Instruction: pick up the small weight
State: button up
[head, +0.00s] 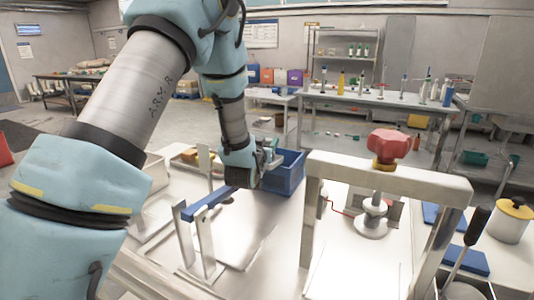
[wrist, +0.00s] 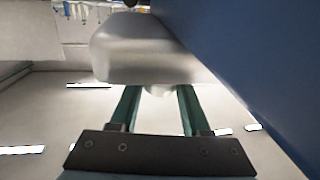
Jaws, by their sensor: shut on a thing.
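My gripper (wrist: 157,92) is shut on a small weight (wrist: 140,50), a smooth silver-grey rounded block that fills the space beyond the green fingertips in the wrist view. In the head view my gripper (head: 268,158) is low over the bench, just left of a blue bin (head: 291,176). The weight cannot be made out in the head view. A large blue surface (wrist: 255,60), likely the bin's wall, stands close to the right of the weight in the wrist view. I cannot tell whether they touch.
A metal frame with a red knob (head: 389,144) stands to the right, over a silver stepped piece (head: 372,217). A blue bar on metal uprights (head: 206,204) is in front of my gripper. Blue pads (head: 464,259) and a yellow-lidded canister (head: 512,220) are at far right.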

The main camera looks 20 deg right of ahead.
grip_shut()
dwell(0.8)
